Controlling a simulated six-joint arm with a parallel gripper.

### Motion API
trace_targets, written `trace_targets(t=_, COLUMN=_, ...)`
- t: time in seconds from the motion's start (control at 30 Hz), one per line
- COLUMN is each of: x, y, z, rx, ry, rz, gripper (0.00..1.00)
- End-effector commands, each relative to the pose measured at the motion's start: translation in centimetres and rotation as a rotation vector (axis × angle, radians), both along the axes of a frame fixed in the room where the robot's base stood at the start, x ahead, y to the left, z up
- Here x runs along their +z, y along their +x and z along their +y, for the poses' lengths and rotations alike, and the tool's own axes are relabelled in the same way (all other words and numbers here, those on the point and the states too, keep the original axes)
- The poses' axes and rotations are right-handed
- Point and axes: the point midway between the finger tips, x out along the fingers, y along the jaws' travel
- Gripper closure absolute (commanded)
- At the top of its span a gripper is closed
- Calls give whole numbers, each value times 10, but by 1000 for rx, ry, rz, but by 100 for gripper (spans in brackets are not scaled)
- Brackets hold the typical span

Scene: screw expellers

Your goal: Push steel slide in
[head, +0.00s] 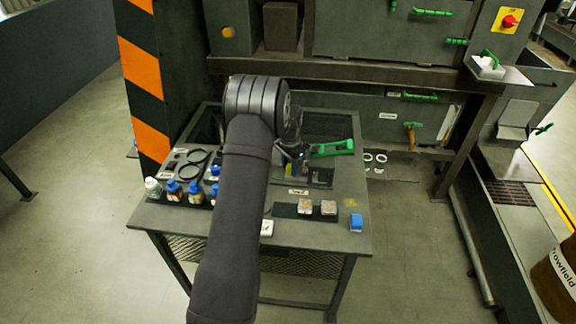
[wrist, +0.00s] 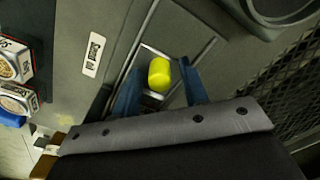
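My gripper (head: 293,157) is low over the back middle of the work table, partly hidden by my own arm in the head view. In the wrist view its two blue fingers (wrist: 161,76) stand apart, pointing into a framed recess in the table. A short yellow cylinder (wrist: 159,74) sits between the fingers, with a gap seeming to show on each side. Whether a finger touches it I cannot tell. I cannot tell for sure which part is the steel slide; a pale metal tray-like part (head: 497,70) juts from the machine at the right, below a green handle.
A green-handled tool (head: 332,148) lies beside my gripper. The machine (head: 385,45) stands behind. Floor is free at left.

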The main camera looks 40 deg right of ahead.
Motion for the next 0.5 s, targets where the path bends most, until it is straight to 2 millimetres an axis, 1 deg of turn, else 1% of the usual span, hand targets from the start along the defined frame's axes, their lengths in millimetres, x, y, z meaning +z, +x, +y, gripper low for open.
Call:
trace_targets(t=0.23, x=0, y=0, z=0, rx=0, ry=0, rz=0, gripper=57)
trace_targets(t=0.33, x=3, y=0, z=0, rx=0, ry=0, rz=0, gripper=57)
trace_targets(t=0.43, x=13, y=1, z=0, rx=0, ry=-2, rz=-2, gripper=57)
trace_targets(t=0.5, x=25, y=0, z=0, rx=0, ry=-2, rz=-2, gripper=57)
